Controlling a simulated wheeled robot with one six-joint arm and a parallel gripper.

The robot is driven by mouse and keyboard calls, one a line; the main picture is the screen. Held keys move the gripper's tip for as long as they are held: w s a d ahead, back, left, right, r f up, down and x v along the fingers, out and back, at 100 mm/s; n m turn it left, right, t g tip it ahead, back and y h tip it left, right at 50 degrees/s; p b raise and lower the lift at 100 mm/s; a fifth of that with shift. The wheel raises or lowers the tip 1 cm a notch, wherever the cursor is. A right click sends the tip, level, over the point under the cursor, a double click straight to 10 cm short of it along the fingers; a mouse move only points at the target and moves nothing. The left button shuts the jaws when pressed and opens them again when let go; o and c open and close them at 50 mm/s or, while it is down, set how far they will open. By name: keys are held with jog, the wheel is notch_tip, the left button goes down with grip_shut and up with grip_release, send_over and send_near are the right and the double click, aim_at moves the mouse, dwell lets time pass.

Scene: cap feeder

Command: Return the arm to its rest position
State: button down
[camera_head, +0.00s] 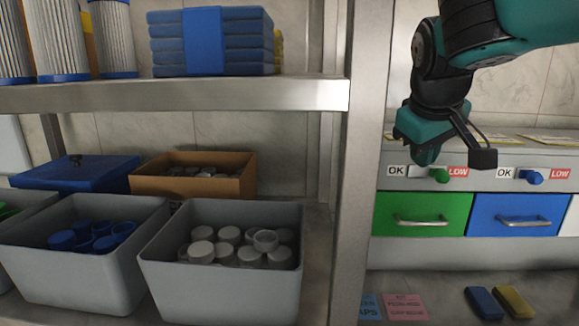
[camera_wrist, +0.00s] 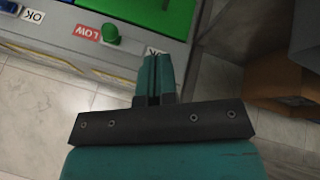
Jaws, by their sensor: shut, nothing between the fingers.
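My gripper (camera_head: 426,158) hangs from my teal and black arm at the upper right in the head view, in front of the label strip over the drawers. Its teal fingers are together with nothing between them; the wrist view shows them side by side (camera_wrist: 152,76). The fingertips appear close to the green knob (camera_head: 440,175), which sits beside the red LOW label (camera_head: 457,172). The knob also shows in the wrist view (camera_wrist: 110,33), left of the fingertips. I cannot tell whether the fingers touch the panel.
A green drawer (camera_head: 421,215) and a blue drawer (camera_head: 518,215) are below the strip. A metal shelf post (camera_head: 349,180) stands left of my gripper. Grey bins hold blue caps (camera_head: 90,238) and grey caps (camera_head: 228,246). The upper shelf (camera_head: 200,96) carries filters and blue boxes.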

jog(key=s+a+f+n+g+y+b, duration=0.2)
jog(key=s+a+f, duration=0.3)
jog(key=s+f, duration=0.5)
jog(key=s+a+f+n+g+y+b, duration=0.1)
jog(key=s+a+f+g+y+b, duration=0.2)
jog(key=s+f, duration=0.7)
jog(key=s+a+y+b, duration=0.2)
jog(key=shift+s+a+f+n, duration=0.3)
jog(key=shift+f+n, duration=0.05)
jog(key=shift+n, duration=0.05)
